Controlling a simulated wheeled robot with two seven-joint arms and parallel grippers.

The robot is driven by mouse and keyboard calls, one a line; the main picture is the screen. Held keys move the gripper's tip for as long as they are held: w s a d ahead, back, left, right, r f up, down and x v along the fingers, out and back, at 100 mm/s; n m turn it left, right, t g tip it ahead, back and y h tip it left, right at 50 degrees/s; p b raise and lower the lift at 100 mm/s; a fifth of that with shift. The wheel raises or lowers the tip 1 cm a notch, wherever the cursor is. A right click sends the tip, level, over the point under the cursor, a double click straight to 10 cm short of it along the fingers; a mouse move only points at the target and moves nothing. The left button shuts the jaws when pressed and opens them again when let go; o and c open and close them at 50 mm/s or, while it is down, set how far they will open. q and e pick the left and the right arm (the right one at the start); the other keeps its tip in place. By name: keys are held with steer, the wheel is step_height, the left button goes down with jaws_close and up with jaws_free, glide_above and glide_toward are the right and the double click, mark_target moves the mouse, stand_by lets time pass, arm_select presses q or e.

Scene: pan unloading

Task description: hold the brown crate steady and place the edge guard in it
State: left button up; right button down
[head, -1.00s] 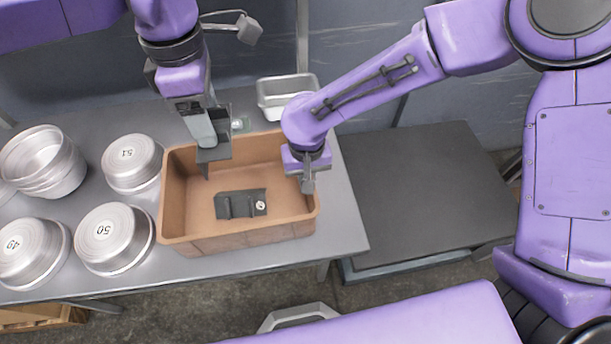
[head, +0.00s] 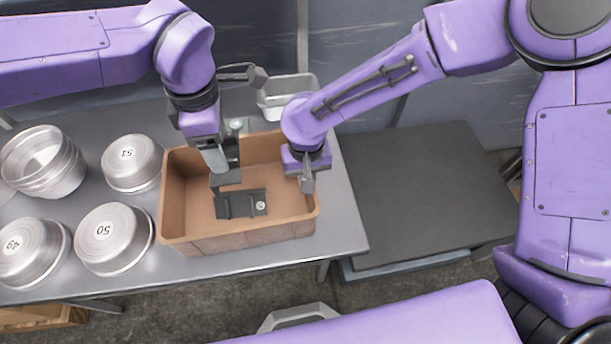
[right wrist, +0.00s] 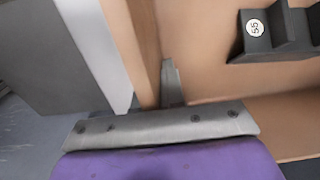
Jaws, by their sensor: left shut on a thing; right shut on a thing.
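The brown crate (head: 190,245) stands on the grey table. My right gripper (head: 307,182) is shut on the crate's right wall; the right wrist view shows a finger (right wrist: 172,82) against the wall's inner side. My left gripper (head: 218,160) is shut on a dark grey angled piece, the edge guard (head: 229,176), and holds it low inside the crate. A dark stepped block (head: 240,205) with a round white label lies on the crate floor, just below the held guard in the head view. Whether the two touch is unclear. The block also shows in the right wrist view (right wrist: 275,35).
Several round metal pans (head: 112,238) stand on the table left of the crate. A small metal tray (head: 275,105) is behind it. A lower dark table (head: 425,190) on the right is bare. The crate floor's right part is clear.

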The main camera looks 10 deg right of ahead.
arm_select(q)
steer(key=shift+f, duration=2.75)
steer(key=o, duration=1.2)
steer(key=shift+c, duration=0.2)
step_height(320, 180, up, 12)
arm_select(e)
steer(key=c, duration=1.1)
jaws_free()
steer(key=shift+c, duration=0.2)
steer(key=shift+r, duration=0.1)
